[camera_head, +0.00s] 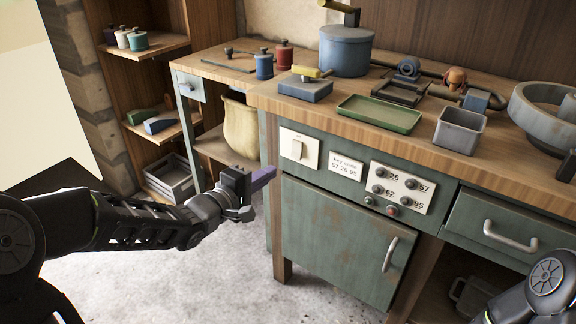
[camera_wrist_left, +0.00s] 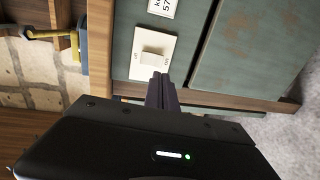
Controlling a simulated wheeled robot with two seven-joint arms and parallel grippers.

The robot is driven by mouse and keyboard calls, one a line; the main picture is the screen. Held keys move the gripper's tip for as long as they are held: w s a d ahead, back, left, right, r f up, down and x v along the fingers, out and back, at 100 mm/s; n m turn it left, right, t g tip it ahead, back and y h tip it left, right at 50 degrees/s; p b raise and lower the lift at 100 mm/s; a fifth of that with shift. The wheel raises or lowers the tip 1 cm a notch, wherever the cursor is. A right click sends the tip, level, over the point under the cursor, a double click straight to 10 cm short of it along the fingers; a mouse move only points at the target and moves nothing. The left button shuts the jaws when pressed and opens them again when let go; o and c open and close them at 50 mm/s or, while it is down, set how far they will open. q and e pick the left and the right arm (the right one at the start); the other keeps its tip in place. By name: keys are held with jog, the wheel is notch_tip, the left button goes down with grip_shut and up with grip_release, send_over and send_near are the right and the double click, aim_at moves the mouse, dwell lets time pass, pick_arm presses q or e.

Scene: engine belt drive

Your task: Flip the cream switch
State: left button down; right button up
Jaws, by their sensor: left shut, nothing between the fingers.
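The cream switch (camera_head: 297,149) is a rocker on a pale square plate, set in the green front panel of the workbench at its left end. In the left wrist view the switch (camera_wrist_left: 153,57) lies just beyond my fingertips, with small lettering at both ends of the plate. My left gripper (camera_head: 264,178) is shut and empty, to the left of the switch and a little lower in the head view. Its dark fingers also show in the left wrist view (camera_wrist_left: 160,84), overlapping the plate's edge; I cannot tell whether they touch it. My right gripper is out of view.
Right of the switch are a paper label (camera_head: 345,166) and a panel of numbered knobs (camera_head: 402,187). Below is a cabinet door (camera_head: 340,240) with a handle. The wooden benchtop (camera_head: 330,113) overhangs the panel and holds trays and parts. Floor left of the bench is clear.

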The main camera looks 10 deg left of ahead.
aim_at(295, 157)
pick_arm(q)
jog(key=b+x, duration=0.2)
jog(key=x, duration=0.5)
jog(key=shift+w+d+f, duration=0.15)
jog(key=shift+w+f, duration=0.05)
jog(key=shift+w, duration=0.15)
jog(key=shift+w+d+b, duration=0.15)
jog(key=shift+w+b, duration=0.15)
jog(key=shift+w, duration=0.2)
jog(key=shift+f+b, duration=0.15)
jog(key=shift+b, duration=0.2)
jog(key=shift+w+d+t, duration=0.1)
jog(key=shift+w+t, duration=0.1)
jog(key=shift+t, duration=0.1)
